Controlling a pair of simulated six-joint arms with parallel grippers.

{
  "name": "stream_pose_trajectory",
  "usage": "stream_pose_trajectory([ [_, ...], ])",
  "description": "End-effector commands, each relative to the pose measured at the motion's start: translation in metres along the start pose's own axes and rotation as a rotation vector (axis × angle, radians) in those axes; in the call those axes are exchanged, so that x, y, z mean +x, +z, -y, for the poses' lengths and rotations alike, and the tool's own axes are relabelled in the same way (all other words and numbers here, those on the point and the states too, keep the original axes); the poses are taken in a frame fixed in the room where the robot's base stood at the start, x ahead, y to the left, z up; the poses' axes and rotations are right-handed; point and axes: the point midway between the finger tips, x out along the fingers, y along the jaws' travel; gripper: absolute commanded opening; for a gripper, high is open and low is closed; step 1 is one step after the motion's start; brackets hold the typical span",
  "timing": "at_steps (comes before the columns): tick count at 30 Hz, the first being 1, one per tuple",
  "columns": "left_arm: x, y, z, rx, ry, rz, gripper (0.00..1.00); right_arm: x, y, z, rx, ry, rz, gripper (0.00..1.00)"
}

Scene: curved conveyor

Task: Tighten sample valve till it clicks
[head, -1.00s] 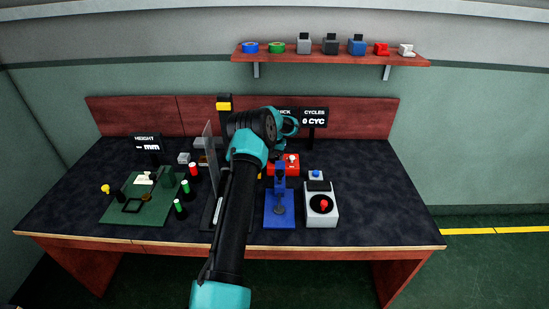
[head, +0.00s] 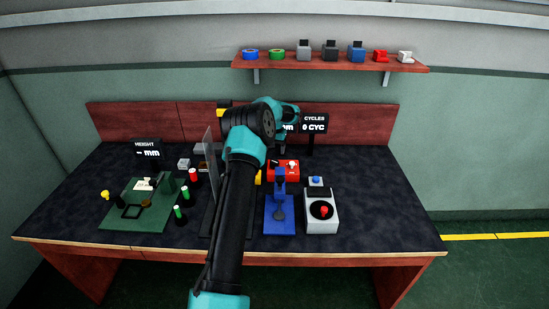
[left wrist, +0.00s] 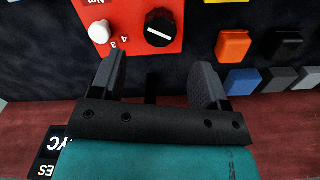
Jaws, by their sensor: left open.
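A red box (head: 290,169) stands behind the blue stand on the bench. In the left wrist view the red box (left wrist: 128,35) has a white knob (left wrist: 99,31), a black dial (left wrist: 160,27) with a white line, and "Nm" lettering. I cannot tell for sure which part is the sample valve. My left gripper (left wrist: 157,82) is open, with nothing between its fingers. In the head view my left arm hides most of the gripper. My right gripper is not in view.
A blue stand (head: 280,225) and a grey box with a red knob (head: 322,222) stand in front of the red box. Orange, blue and grey blocks (left wrist: 233,45) show beside the gripper. The bench's right end is clear.

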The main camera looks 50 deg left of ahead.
Motion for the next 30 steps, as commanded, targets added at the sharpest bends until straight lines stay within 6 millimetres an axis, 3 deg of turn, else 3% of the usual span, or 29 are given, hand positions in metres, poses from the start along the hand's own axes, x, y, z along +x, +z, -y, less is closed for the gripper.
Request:
stream_pose_trajectory([
  [9, -0.062, -0.001, 0.0, -0.001, 0.001, -0.004, 0.69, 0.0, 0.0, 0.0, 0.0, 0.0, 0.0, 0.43],
  [13, -0.08, -0.001, 0.0, -0.001, 0.0, -0.002, 0.69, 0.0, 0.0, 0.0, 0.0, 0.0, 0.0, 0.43],
  [18, -0.09, 0.0, 0.0, 0.0, 0.0, 0.0, 0.69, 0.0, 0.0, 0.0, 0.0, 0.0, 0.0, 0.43],
  [30, -0.091, 0.0, 0.0, 0.0, 0.0, 0.0, 0.69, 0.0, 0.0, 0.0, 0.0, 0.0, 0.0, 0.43],
])
